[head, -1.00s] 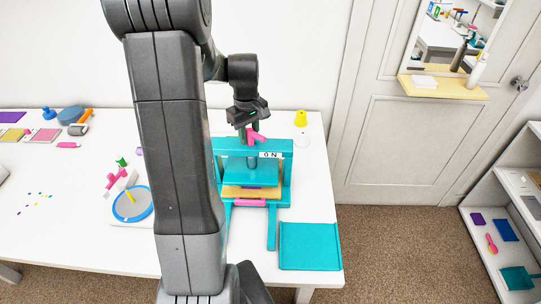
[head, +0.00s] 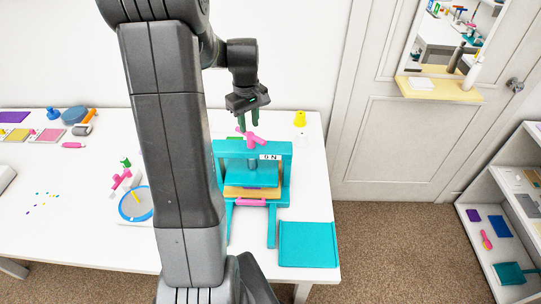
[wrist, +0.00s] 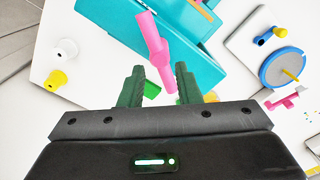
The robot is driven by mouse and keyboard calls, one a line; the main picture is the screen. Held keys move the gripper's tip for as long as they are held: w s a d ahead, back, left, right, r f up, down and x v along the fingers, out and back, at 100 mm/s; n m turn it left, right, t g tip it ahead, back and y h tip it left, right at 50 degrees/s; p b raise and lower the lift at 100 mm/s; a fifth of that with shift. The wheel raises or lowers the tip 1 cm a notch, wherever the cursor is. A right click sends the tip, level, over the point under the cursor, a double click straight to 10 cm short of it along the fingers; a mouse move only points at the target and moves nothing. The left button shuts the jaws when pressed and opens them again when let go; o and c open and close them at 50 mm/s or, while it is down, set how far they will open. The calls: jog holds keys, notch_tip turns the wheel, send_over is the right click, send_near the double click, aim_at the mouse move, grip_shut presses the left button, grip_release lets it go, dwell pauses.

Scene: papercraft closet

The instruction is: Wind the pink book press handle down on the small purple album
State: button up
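Under the press plate, a thin purple edge, seemingly the small purple album (head: 262,187), shows at a tan board (head: 240,192); my arm hides the press's left side. My gripper (head: 248,126) is above the handle, fingers pointing down, open and empty. In the wrist view the handle's near end lies between and beyond the fingertips (wrist: 158,72).
A teal tray (head: 307,245) lies at the table's front right corner. A yellow piece (head: 299,118) and a white piece stand behind the press. A blue-rimmed disc (head: 135,205) with pink parts is left of my arm. A door and shelves are at right.

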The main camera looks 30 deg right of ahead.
jog(key=o, duration=0.4)
jog(key=shift+c, duration=0.2)
jog(key=shift+r+p, duration=0.7)
jog(key=shift+r, duration=2.25)
jog(key=shift+c, duration=0.3)
